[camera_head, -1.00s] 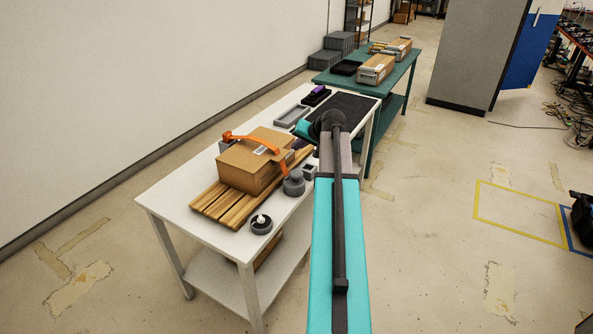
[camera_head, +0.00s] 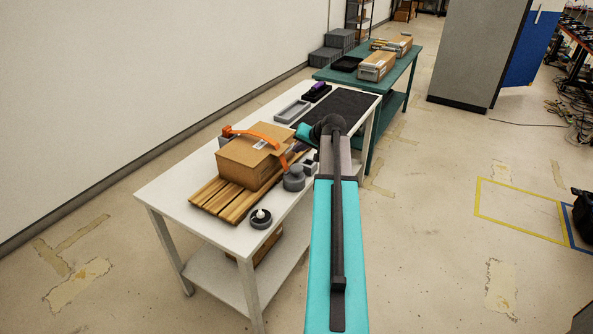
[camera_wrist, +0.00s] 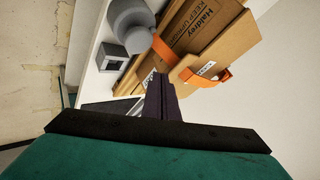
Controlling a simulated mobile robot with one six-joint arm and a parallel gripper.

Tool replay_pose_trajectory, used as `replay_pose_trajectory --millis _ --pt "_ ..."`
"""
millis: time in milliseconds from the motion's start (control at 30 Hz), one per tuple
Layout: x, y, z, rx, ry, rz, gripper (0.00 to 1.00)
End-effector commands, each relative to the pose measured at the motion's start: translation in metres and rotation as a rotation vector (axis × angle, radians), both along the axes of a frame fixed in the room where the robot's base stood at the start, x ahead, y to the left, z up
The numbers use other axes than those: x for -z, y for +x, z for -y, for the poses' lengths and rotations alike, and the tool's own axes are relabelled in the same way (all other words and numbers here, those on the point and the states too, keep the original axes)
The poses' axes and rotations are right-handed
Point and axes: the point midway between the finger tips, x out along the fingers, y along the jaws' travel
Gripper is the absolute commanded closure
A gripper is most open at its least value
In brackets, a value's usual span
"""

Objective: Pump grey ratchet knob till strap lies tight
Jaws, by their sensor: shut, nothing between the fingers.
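The grey ratchet knob (camera_head: 294,179) stands at the right side of the cardboard box (camera_head: 250,160); it also shows at the top of the wrist view (camera_wrist: 130,22). The orange strap (camera_head: 256,134) runs over the box and stands off its top in a loose arch. In the wrist view the strap (camera_wrist: 212,78) bulges away from the cardboard, and another length crosses the box beside the knob. My gripper (camera_wrist: 160,82) is shut and empty, its dark fingers pointing toward the box. In the head view my gripper is partly hidden behind my arm.
The box rests on wooden slats (camera_head: 215,201) on a white table (camera_head: 165,196). A small grey block (camera_wrist: 111,56) lies near the knob. A round dark holder (camera_head: 261,218) sits at the front edge. A grey tray (camera_head: 291,111) and black mat (camera_head: 340,106) lie farther back.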

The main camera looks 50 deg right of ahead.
Motion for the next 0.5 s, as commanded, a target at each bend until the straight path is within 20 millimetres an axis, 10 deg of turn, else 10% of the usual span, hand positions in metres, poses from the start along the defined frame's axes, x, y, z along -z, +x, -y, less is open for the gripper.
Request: replay_pose_trajectory --millis 500 --pt "0.046 0.0 0.001 0.001 0.0 0.001 1.0"
